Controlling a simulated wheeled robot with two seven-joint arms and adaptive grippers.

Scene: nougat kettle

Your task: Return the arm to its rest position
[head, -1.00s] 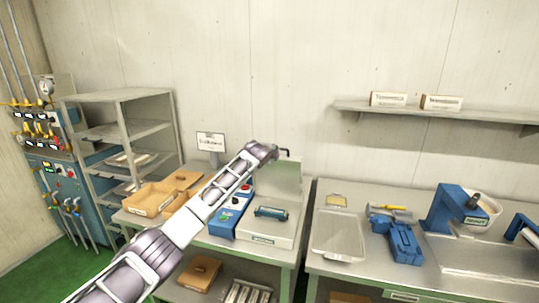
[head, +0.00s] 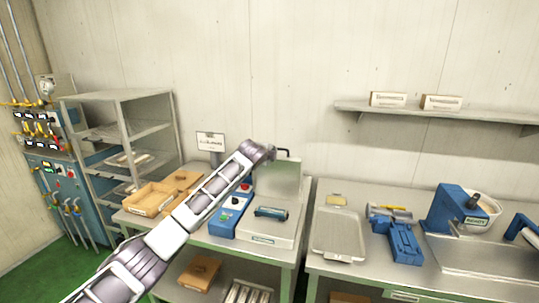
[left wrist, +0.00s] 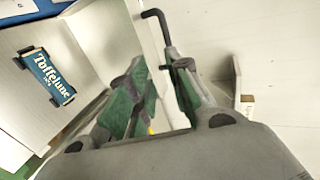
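My left arm crosses the head view from the lower left, and its gripper (head: 268,151) is in the air in front of the upright panel at the back of the left bench. In the left wrist view the gripper's two green-padded fingers (left wrist: 156,63) stand apart with nothing visible between them. A dark bent hook (left wrist: 155,18) shows just beyond the fingertips; I cannot tell whether it touches them. My right gripper is not in view.
The white-topped unit (head: 262,229) and upright panel (head: 279,178) are close to the gripper. A sign (head: 211,142) and wooden trays (head: 150,199) are on the left. A right bench holds a metal tray (head: 339,236) and blue machines (head: 450,207). A wall shelf (head: 430,112) is above.

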